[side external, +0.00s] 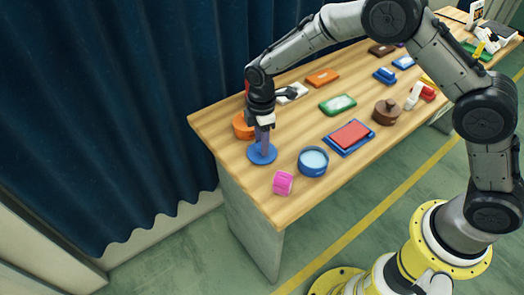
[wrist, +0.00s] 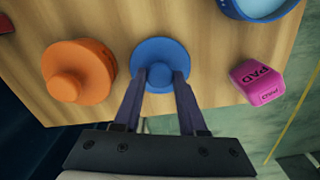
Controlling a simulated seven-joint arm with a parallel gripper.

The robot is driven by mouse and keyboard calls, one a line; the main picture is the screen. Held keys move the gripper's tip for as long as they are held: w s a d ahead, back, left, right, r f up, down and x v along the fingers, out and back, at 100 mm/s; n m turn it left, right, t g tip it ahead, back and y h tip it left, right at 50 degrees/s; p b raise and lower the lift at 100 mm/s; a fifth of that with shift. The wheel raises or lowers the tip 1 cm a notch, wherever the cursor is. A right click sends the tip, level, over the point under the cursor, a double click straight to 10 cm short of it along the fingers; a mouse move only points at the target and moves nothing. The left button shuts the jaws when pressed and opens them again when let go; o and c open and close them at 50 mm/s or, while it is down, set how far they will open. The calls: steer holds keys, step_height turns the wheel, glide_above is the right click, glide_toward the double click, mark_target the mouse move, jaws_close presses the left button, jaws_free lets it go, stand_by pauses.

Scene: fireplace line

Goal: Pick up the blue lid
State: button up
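The blue lid (wrist: 160,50) is a round disc with a central knob, lying flat near the table's end. It also shows in the side external view (side external: 262,154). My gripper (wrist: 160,76) points down over it, with one finger on each side of the knob. The fingertips are at or very close to the knob's sides; I cannot tell whether they press on it. The fingers partly hide the knob and the near part of the disc.
An orange lid with a knob (wrist: 78,72) lies left of the blue lid. A pink block (wrist: 257,82) and a round blue container (side external: 313,162) are to the right. A red-and-blue box (side external: 349,137) and several other items stand farther along the table. The table edge is close.

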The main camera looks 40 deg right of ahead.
jaws_close()
